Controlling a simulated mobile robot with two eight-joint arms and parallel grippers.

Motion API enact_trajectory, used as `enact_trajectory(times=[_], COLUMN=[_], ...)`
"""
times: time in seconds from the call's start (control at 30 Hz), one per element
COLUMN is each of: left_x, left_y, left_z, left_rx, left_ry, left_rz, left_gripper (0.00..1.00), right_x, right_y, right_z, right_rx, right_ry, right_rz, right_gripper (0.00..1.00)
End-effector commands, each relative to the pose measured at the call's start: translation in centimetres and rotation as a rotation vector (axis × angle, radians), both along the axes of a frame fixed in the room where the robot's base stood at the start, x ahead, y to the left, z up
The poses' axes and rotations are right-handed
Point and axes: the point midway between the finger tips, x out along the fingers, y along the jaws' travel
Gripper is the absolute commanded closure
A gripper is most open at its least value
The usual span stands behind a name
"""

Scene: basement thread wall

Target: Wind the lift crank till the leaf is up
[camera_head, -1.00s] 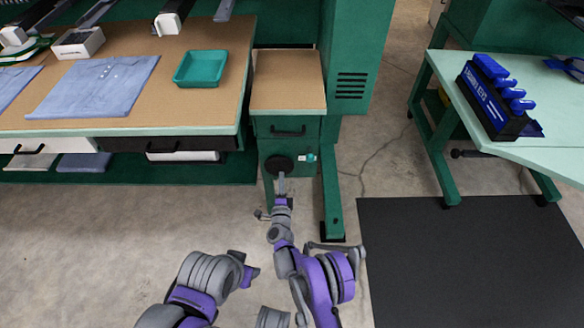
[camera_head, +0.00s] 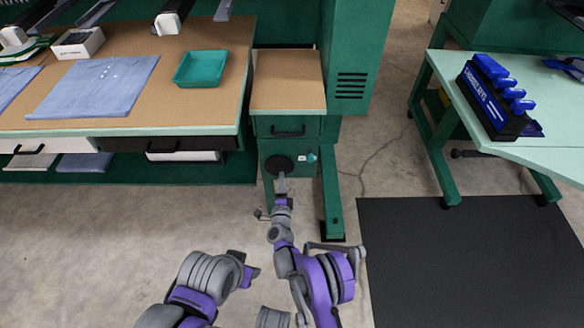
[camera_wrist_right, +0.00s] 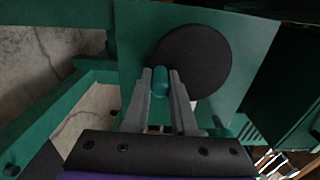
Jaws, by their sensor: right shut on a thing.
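The lift crank shows as a round black disc (camera_head: 279,165) on the green front below the narrow brown-topped section. In the right wrist view the disc (camera_wrist_right: 205,60) fills the upper middle, with a teal handle (camera_wrist_right: 160,82) in front of it. My right gripper (camera_wrist_right: 160,88) is shut on this handle, one finger on each side; in the head view the gripper (camera_head: 281,184) covers the disc's lower edge. The narrow brown-topped section (camera_head: 287,80) may be the leaf; I cannot tell its exact height against the table.
A brown-topped worktable (camera_head: 200,110) with a teal tray (camera_head: 201,68) and blue cloth (camera_head: 95,87) is on the left. A green cabinet post (camera_head: 349,70) stands right of the crank. A black mat (camera_head: 470,260) lies on the floor at right, before a pale green table (camera_head: 545,120).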

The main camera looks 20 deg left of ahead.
Motion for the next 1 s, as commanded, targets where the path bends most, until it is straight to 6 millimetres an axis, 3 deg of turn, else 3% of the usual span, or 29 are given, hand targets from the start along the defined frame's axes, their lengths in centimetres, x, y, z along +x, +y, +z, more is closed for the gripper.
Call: enact_trajectory(times=[0.3, 0.6, 0.87, 0.9, 1.0], left_x=[0.0, -0.2, -0.2, -0.2, -0.2], left_y=[0.0, 0.0, 0.0, 0.0, 0.0], left_z=[0.1, 0.9, 0.9, 0.9, 0.9], left_rx=[0.000, 0.000, 0.000, 0.000, 0.000], left_ry=[0.000, 0.001, 0.001, 0.001, 0.001], left_rz=[0.000, 0.000, 0.000, 0.000, 0.000], left_gripper=[0.50, 0.50, 0.50, 0.50, 0.50], right_x=[-0.1, -1.1, -1.2, -1.2, -1.1], right_y=[0.4, 3.9, 4.3, 4.3, 4.1], right_z=[0.1, 1.6, 1.9, 1.8, 1.8], right_rx=[0.000, -0.005, -0.008, -0.007, -0.006], right_ry=[0.000, -0.002, -0.003, -0.003, -0.003], right_rz=[0.003, 0.011, 0.009, 0.008, 0.005], right_gripper=[1.00, 1.00, 1.00, 0.74, 0.56])
